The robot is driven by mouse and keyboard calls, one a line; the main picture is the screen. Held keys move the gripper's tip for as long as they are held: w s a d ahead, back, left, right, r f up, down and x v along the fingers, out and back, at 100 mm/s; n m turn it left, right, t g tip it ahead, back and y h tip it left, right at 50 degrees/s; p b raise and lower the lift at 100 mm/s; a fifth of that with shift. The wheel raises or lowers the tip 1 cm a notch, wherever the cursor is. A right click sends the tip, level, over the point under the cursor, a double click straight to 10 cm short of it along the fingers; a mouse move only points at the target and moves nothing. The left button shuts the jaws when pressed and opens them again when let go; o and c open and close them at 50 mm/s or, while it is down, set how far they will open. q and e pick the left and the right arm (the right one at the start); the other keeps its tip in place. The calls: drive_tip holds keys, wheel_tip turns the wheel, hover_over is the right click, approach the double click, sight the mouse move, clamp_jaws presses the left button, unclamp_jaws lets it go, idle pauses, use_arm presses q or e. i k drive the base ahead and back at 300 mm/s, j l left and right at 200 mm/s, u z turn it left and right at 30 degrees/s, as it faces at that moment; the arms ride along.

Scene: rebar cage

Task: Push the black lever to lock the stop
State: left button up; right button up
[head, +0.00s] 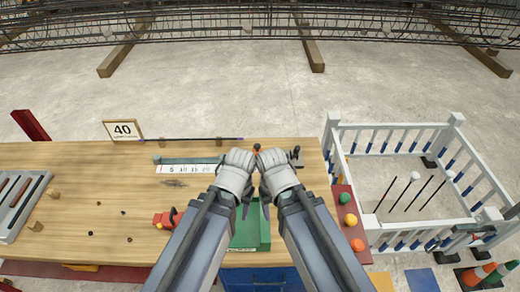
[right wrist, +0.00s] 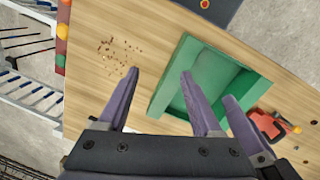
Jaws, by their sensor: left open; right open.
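A small dark lever-like part (head: 296,150) stands at the right end of the measuring strip on the bench; I take it for the black lever. An orange part (head: 257,147) shows just beyond my wrists and may belong to the stop. The scale (head: 185,169) and a teal bar (head: 190,160) lie to the left. My left gripper (head: 245,210) and right gripper (head: 267,210) are side by side over the green tray, mostly hidden by my arms. The right gripper (right wrist: 160,75) is open and empty in the right wrist view. My wrists hide the middle of the measuring strip.
A green tray (head: 241,242) lies below my arms; it also shows in the right wrist view (right wrist: 163,92). A red tool (head: 167,218) lies left of it. A white railing (head: 395,127) stands right.

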sight(297, 148)
drive_tip(key=k, duration=1.1)
drive_tip(key=k+u, duration=0.1)
drive_tip(key=u, duration=0.2)
drive_tip(key=k+u, duration=0.1)
drive_tip(key=u, duration=0.15)
drive_tip(key=l+u, duration=0.1)
drive_tip(key=u, duration=0.85)
drive_tip(key=l, duration=1.15)
drive_tip(key=k+l, duration=0.15)
drive_tip(key=l, duration=2.1)
drive_tip(key=k+l, duration=0.15)
drive_tip(key=l, duration=1)
drive_tip(key=j+z, duration=0.1)
drive_tip(key=z, duration=0.25)
